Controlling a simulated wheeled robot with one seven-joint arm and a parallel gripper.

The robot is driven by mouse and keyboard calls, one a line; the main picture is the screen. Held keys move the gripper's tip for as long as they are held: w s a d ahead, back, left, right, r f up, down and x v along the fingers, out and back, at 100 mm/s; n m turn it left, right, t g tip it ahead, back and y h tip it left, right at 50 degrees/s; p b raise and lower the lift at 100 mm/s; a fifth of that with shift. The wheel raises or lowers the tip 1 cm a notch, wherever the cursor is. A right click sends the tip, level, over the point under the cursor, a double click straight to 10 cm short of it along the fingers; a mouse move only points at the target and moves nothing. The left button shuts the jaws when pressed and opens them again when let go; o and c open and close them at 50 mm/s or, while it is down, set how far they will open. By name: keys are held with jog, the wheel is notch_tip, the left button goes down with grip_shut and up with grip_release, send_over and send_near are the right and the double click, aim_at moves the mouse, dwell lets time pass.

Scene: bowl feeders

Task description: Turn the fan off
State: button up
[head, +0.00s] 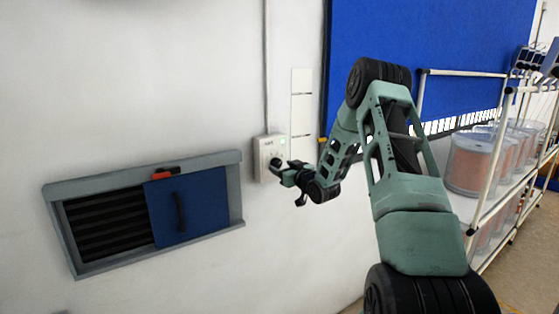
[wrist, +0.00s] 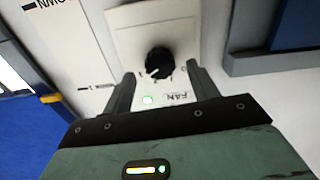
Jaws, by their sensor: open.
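The fan control box (head: 262,148) is a pale box on the white wall, fed by a conduit from above. In the wrist view the box face (wrist: 187,32) appears upside down, with a "FAN" label, a black round knob (wrist: 158,60) and a lit green light (wrist: 148,99). My gripper (head: 283,172) is at the box in the head view and partly hides its lower right side. In the wrist view my gripper (wrist: 160,73) is open, its fingertips apart on either side of the knob with gaps visible. I cannot tell whether they touch the box face.
A grey-framed wall vent (head: 147,183) with dark slats and a blue sliding panel (head: 187,207) is left of the box. A blue wall panel (head: 400,50) is at upper right. A white-railed rack (head: 478,210) with clear bins (head: 470,163) stands at right.

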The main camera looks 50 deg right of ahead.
aim_at(276, 164)
jog(key=shift+p+x, duration=0.35)
jog(key=shift+x, duration=1)
jog(key=c, duration=1)
